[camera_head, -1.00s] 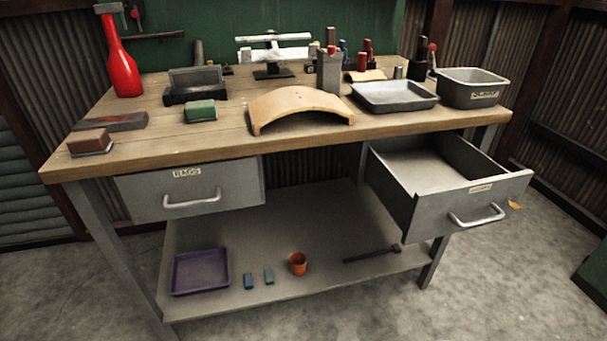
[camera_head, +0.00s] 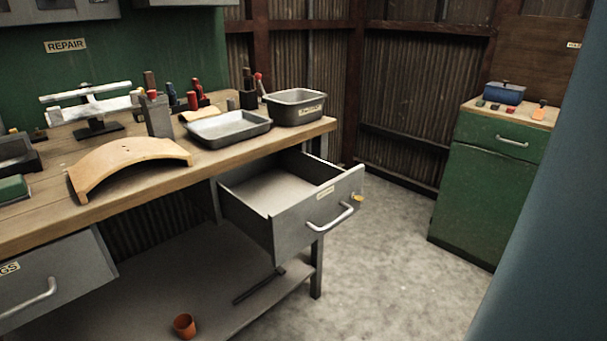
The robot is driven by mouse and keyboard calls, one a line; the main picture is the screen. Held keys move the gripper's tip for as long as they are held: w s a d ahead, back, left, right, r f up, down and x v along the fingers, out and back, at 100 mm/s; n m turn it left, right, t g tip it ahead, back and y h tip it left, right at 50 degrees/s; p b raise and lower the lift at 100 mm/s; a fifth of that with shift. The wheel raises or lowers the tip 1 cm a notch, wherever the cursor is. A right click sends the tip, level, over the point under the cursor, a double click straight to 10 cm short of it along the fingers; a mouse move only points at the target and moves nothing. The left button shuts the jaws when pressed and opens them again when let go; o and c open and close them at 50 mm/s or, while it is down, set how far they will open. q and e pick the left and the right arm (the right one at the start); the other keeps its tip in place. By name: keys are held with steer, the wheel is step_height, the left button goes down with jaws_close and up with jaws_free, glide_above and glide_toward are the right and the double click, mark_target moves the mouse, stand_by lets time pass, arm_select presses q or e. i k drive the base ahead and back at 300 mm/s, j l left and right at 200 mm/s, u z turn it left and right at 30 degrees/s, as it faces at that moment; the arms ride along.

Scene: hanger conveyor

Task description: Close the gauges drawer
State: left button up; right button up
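A grey metal drawer (camera_head: 312,212) with a bar handle (camera_head: 331,217) hangs pulled out under the right end of the workbench. Its inside, as far as it shows, looks empty. The small label on its front is too small to read, so I cannot confirm it is the gauges drawer. A second grey drawer (camera_head: 60,285), with a label ending in "GS", is cut off at the lower left. Neither of my grippers is in view.
The wooden workbench (camera_head: 120,190) holds a curved wooden piece (camera_head: 128,160), a shallow grey tray (camera_head: 228,130) and a deep grey bin (camera_head: 296,106). An orange cup (camera_head: 184,325) stands on the lower shelf. A green cabinet (camera_head: 484,200) stands at right. Bare floor (camera_head: 385,255) lies between.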

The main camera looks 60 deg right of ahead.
mark_target(285, 201)
steer(key=z, duration=1.85)
